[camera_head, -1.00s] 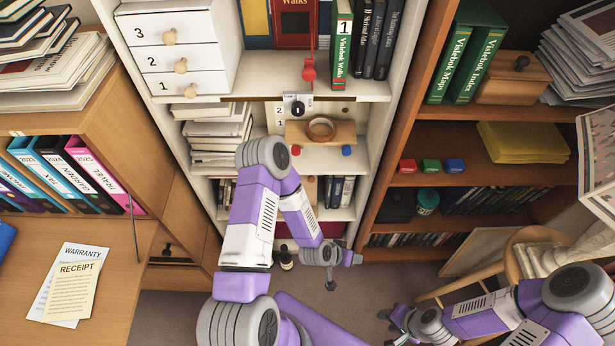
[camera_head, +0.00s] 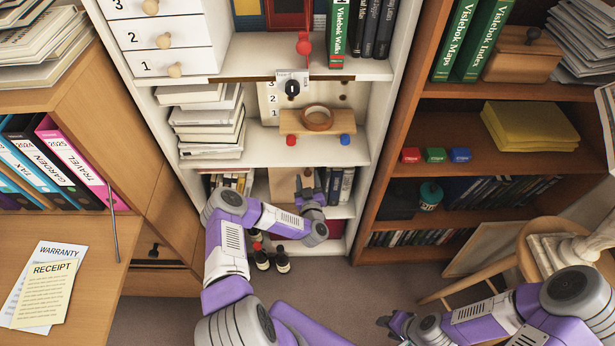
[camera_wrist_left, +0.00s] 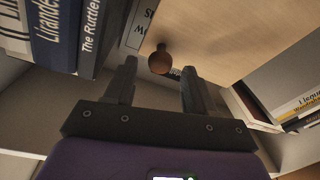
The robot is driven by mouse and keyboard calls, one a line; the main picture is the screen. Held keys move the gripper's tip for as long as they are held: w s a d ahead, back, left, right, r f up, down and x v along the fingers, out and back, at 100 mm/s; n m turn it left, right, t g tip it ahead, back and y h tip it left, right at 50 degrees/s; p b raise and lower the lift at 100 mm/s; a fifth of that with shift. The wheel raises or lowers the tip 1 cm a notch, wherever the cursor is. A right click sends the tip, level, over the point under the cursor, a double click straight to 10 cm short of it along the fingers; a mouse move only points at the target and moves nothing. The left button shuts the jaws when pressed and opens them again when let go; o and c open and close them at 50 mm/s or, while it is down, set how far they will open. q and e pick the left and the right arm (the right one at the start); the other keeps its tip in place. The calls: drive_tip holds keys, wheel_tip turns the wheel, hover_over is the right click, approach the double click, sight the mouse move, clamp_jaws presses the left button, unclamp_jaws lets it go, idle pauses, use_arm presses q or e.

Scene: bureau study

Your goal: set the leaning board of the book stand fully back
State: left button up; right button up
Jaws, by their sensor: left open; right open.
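The leaning board (camera_head: 282,184) is a pale wood panel on the lower shelf of the white bookcase, between books. In the left wrist view the board (camera_wrist_left: 235,35) fills the top right and carries a round brown knob (camera_wrist_left: 160,60). My left gripper (camera_head: 306,182) is in front of the board and partly hides it. In the wrist view its open fingers (camera_wrist_left: 158,78) appear on either side of the knob; I cannot tell whether they touch it. How far the board tilts is unclear. My right gripper (camera_head: 388,324) is open and empty at lower right.
Books stand on both sides of the board, with dark ones (camera_head: 342,186) at its right. Dark bottles (camera_head: 262,258) stand on the floor below. A stool (camera_head: 540,240) stands at right.

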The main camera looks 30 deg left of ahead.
use_arm(q)
drive_tip(key=shift+b+x, duration=0.35)
drive_tip(key=shift+x, duration=1)
clamp_jaws()
